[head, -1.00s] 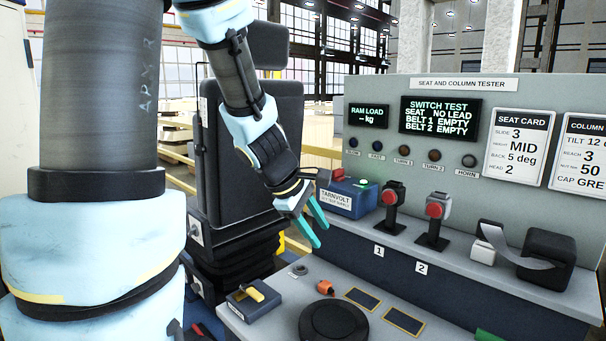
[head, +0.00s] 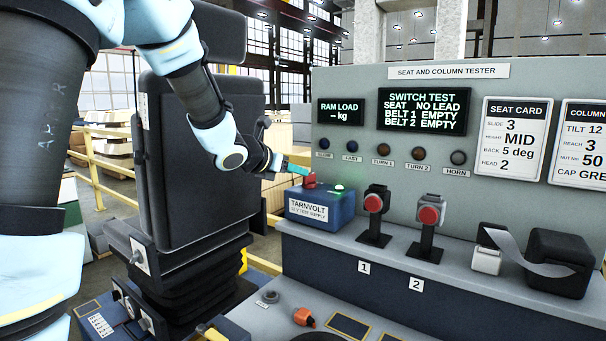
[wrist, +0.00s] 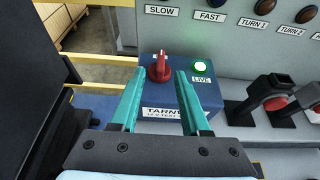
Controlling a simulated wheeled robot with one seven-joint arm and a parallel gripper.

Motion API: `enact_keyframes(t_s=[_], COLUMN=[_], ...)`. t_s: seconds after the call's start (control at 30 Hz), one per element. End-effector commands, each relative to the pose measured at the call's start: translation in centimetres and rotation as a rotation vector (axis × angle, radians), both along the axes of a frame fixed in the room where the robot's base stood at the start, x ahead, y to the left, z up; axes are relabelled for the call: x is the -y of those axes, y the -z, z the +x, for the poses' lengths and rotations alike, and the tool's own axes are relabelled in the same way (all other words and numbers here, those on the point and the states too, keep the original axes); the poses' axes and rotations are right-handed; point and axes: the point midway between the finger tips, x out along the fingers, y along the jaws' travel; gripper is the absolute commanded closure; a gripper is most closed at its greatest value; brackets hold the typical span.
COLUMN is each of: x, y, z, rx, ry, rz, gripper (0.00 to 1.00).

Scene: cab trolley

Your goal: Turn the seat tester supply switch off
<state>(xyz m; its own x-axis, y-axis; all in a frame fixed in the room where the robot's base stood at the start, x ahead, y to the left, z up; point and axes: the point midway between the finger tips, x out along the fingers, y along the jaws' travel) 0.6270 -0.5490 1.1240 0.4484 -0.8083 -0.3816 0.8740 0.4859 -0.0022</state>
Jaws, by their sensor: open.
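The seat tester supply is a blue box (head: 318,211) labelled TARNVOLT, on the bench ledge at the left end of the tester panel. On its top are a red rotary switch (wrist: 159,68) and a lit green lamp (wrist: 201,66) marked LIVE. The lamp also glows in the head view (head: 339,187). My gripper (wrist: 166,85) has its teal fingers apart and empty.
Two red-buttoned buckle stands (head: 374,203) (head: 429,215) stand right of the box, with a black belt reel (head: 560,262) farther right. The tester panel (head: 480,100) rises behind. A black seat (head: 205,150) stands close on the left.

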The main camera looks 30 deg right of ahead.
Motion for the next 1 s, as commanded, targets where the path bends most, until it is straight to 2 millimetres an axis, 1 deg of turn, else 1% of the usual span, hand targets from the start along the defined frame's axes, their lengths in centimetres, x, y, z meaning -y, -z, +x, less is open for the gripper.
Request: enact_keyframes(t_s=[0.03,0.1,0.2,0.33,0.5,0.77,1.0], x=[0.9,2.0,3.2,4.4,5.1,5.2,5.1], y=[0.4,0.8,1.4,2.0,2.4,2.5,2.5], z=[0.4,1.0,1.7,2.4,2.8,2.9,2.9], rx=[-0.003,-0.003,-0.001,0.000,0.002,0.002,0.002], ry=[0.001,0.001,0.001,0.001,0.001,0.000,0.000], rz=[0.002,0.002,0.002,0.002,0.002,0.002,0.002], gripper=[0.54,0.54,0.54,0.54,0.54,0.54,0.80])
